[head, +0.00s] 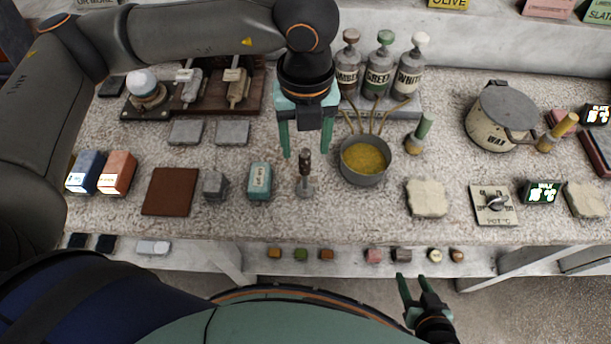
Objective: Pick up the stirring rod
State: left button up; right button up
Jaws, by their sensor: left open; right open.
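Several thin tan rods (381,118) lean out of a grey pot (362,179) filled with yellow grains or liquid, right of my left gripper. I cannot tell which of them, if any, is the stirring rod. A small upright tool (305,185) with a dark handle and grey base stands left of the pot. My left gripper (306,152) points down with its green fingers apart, above and around the tool's handle in the picture; contact cannot be told. My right gripper (414,282) is open and empty, low in front of the bench edge.
Three labelled bottles (379,68) stand behind the pot. A lidded wax pot (500,118) and a dial plate (493,204) are to the right. A teal block (260,181) and grey block (215,185) stand left. Small pieces line a lower front ledge (340,262).

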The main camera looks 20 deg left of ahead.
aim_at(305, 169)
pick_arm(q)
notch_tip(305, 169, down, 8)
jog(key=shift+s+r+p, duration=0.1)
jog(key=shift+p, duration=0.5)
grip_shut()
dwell(0.4)
